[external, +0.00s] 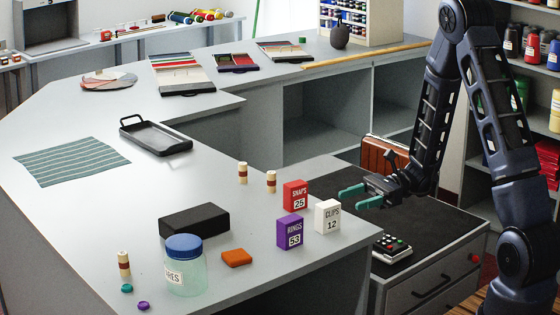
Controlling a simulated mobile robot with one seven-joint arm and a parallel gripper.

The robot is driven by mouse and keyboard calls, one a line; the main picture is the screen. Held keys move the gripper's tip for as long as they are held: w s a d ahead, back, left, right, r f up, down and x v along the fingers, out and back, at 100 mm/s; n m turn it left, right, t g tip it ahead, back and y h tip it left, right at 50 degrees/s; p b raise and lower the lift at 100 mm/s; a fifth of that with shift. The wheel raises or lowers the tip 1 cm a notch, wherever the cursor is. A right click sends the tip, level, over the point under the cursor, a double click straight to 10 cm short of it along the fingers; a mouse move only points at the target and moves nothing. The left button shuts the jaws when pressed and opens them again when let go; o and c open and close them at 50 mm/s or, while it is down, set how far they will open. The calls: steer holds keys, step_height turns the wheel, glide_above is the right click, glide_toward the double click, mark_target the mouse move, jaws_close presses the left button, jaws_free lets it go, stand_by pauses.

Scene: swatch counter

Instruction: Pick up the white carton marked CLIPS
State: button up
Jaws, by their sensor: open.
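The white carton marked CLIPS 12 (327,217) stands upright on the grey counter near its right edge. The red SNAPS carton (295,196) stands behind and to its left. The purple RINGS carton (290,232) stands to its left and nearer the camera. My gripper (352,199) is to the right of the white carton, with its two teal fingers apart and pointing left. Nothing shows between the fingers. The gripper looks apart from the carton, though the exact gap in depth is hard to tell.
Two small cream-and-red spools (271,181) stand behind the cartons. A black box (194,220), a blue-lidded jar (184,266) and an orange block (237,258) are to the left. A lower dark-topped cabinet (440,222) on the right holds a keypad device (391,247).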

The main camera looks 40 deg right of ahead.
mark_target(336, 207)
steer(key=shift+f+x, duration=0.15)
steer(key=shift+x, duration=1.45)
steer(key=shift+f+x, duration=0.15)
steer(key=shift+x, duration=1.45)
steer(key=shift+d, duration=0.1)
steer(key=c, duration=1.1)
